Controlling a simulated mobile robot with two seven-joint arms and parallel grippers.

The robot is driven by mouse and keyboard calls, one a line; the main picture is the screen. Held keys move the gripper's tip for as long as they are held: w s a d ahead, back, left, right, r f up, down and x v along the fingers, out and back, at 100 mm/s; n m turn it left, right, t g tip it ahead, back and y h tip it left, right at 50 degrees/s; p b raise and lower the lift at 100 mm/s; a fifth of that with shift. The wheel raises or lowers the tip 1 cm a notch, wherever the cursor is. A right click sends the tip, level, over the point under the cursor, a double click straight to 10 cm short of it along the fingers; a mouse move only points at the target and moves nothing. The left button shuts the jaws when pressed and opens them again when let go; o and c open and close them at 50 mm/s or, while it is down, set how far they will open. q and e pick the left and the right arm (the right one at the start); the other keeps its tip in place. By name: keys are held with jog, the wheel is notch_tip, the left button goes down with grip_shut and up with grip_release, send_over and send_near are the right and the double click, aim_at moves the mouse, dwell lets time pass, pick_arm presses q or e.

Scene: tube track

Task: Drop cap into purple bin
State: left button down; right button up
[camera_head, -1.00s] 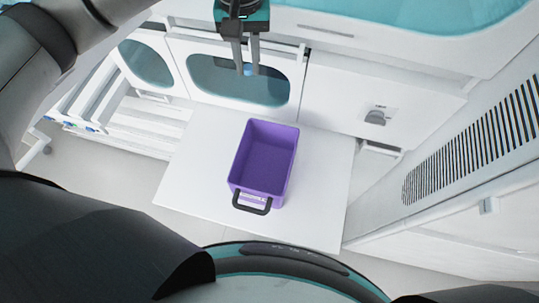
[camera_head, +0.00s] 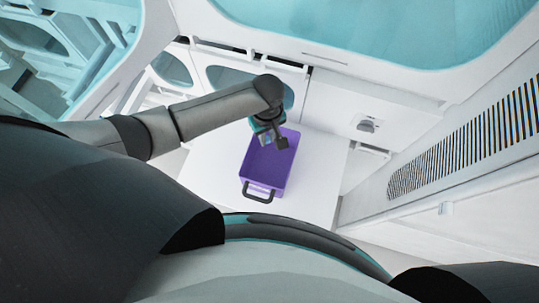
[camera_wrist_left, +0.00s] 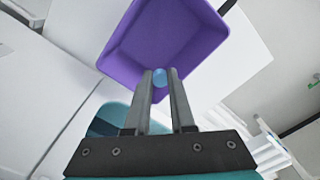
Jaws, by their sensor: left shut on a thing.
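The purple bin (camera_head: 268,172) stands on a white table, open side up, with a black handle on its near side. In the left wrist view the bin (camera_wrist_left: 165,45) shows empty inside. My left gripper (camera_head: 281,145) is over the far part of the bin in the head view, where its fingertips are hard to make out. In the left wrist view the left gripper (camera_wrist_left: 160,80) is shut on the small blue cap (camera_wrist_left: 159,77), held between the fingertips. The cap shows against the bin's near inner side there. My right gripper is not in view.
The white table (camera_head: 318,175) is bare around the bin. White cabinets with a wall dispenser (camera_head: 367,124) stand behind it. A slatted vent panel (camera_head: 465,145) is on the right.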

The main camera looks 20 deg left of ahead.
pick_arm(q)
notch_tip(320, 180, down, 4)
jog(key=shift+r+b, duration=0.15)
jog(key=shift+b, duration=0.85)
jog(key=shift+f+b, duration=0.55)
jog(key=shift+b, duration=0.25)
jog(key=c, duration=0.7)
grip_release()
jog(key=shift+r, duration=0.1)
notch_tip(320, 180, up, 15)
jog(key=shift+r+p, duration=0.1)
jog(key=shift+p, duration=1.05)
